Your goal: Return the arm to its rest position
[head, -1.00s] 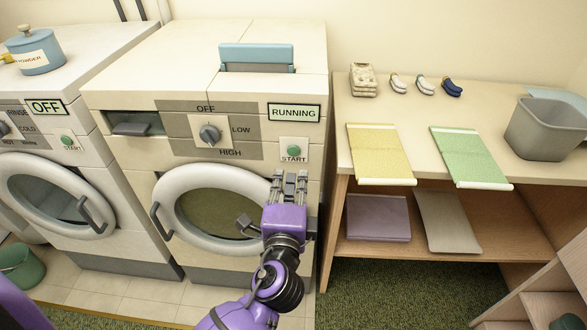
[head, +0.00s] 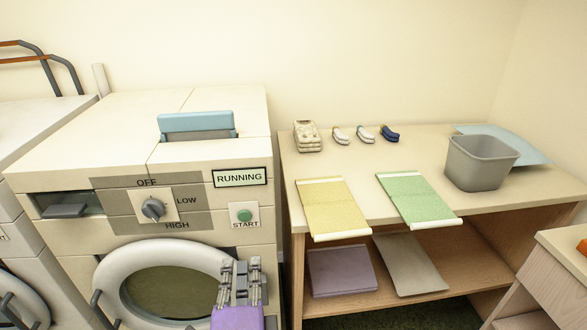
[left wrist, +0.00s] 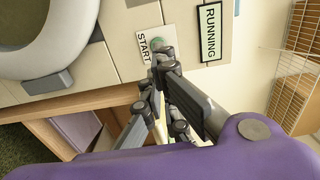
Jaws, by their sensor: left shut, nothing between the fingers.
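My left gripper (head: 240,270) is in front of the dryer-like machine (head: 82,250), at the right edge of its round door (head: 120,285) and below the green START button (head: 244,216). Its fingers are shut and empty, and its purple wrist runs off the bottom of the head view. In the left wrist view the fingers (left wrist: 160,62) appear close to the START button (left wrist: 159,44); I cannot tell the exact gap. The sign (head: 240,177) reads RUNNING. My right gripper is not in view.
To the right stands a wooden table (head: 285,170) with a yellow cloth (head: 332,209), a green cloth (head: 416,200), a grey bin (head: 478,163) and small folded items. A lower shelf (head: 330,302) holds flat folded cloths. A drawer unit (head: 560,265) stands at the lower right.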

